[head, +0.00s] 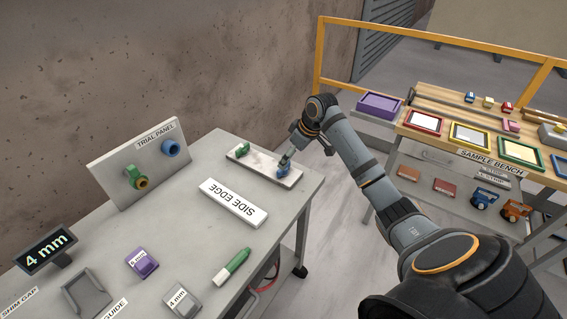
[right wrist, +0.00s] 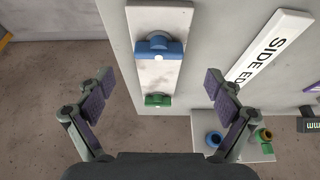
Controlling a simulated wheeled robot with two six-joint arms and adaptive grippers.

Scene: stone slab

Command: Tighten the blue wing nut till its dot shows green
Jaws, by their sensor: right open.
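The blue wing nut (head: 283,170) sits at the near right end of a pale slab (head: 263,168) on the grey table. In the right wrist view the blue wing nut (right wrist: 172,47) shows a small white dot on its edge; I see no green on the dot. A green wing nut (head: 243,149) sits at the slab's other end and also shows in the right wrist view (right wrist: 157,100). My right gripper (head: 306,150) is open and empty above the slab; in its wrist view (right wrist: 158,85) the fingers are wide apart, with the blue nut ahead of them. My left gripper is out of view.
A trial panel (head: 115,175) with green and blue fittings stands behind. A green marker (head: 232,266), a purple block (head: 142,262) and a 4 mm display (head: 46,250) are on the table. A sample bench (head: 480,150) stands right.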

